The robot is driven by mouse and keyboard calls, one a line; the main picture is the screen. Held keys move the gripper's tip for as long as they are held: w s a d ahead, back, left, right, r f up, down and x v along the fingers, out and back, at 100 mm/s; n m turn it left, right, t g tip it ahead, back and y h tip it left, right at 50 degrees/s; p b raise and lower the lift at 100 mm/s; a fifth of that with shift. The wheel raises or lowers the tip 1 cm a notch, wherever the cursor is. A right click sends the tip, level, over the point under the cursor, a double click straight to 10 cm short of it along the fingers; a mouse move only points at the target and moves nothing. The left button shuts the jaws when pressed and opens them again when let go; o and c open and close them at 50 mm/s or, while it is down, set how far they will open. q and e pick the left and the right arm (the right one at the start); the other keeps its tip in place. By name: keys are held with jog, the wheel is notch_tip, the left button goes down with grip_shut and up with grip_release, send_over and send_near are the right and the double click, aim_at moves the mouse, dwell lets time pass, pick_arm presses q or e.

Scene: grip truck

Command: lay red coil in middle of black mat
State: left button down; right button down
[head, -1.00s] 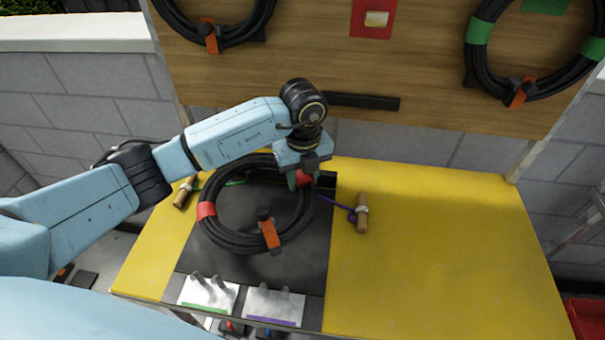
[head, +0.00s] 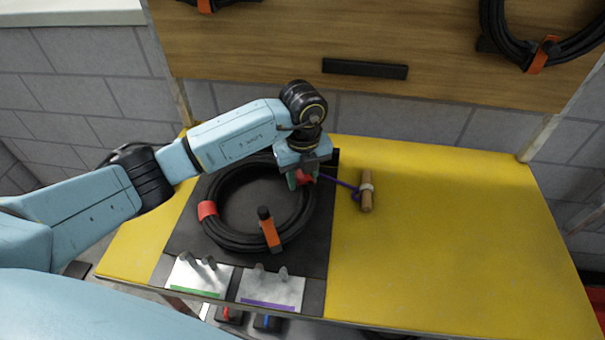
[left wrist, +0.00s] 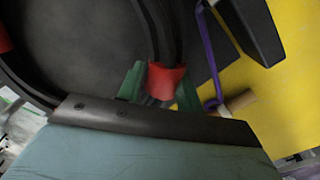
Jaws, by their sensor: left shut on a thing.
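The red coil (head: 221,239), a black cable ring with red bands and an orange clip, lies over the black mat (head: 191,233) on the yellow table; I cannot tell whether it rests fully on it. My left gripper (head: 302,179) is shut on the coil at the red band on its right side. In the left wrist view the green fingertips stand on both sides of that red band (left wrist: 165,80). The coil's upper left part is hidden behind my arm. My right gripper is not in view.
A wooden peg with a purple cord (head: 367,190) lies right of the mat. Two metal plates, one green-striped (head: 200,276) and one purple-striped (head: 271,290), sit at the mat's front edge. The yellow table (head: 450,230) is clear on the right. A wooden board (head: 450,85) with hanging coils stands behind.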

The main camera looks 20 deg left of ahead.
pick_arm(q)
jog(key=shift+f+b, duration=0.3)
jog(key=shift+f, duration=0.2)
jog(key=c, duration=0.9)
grip_release()
jog(key=shift+o, duration=0.2)
jog(key=shift+f, duration=0.15)
notch_tip(320, 180, up, 14)
jog(key=p, duration=0.1)
jog(key=shift+f, duration=0.2)
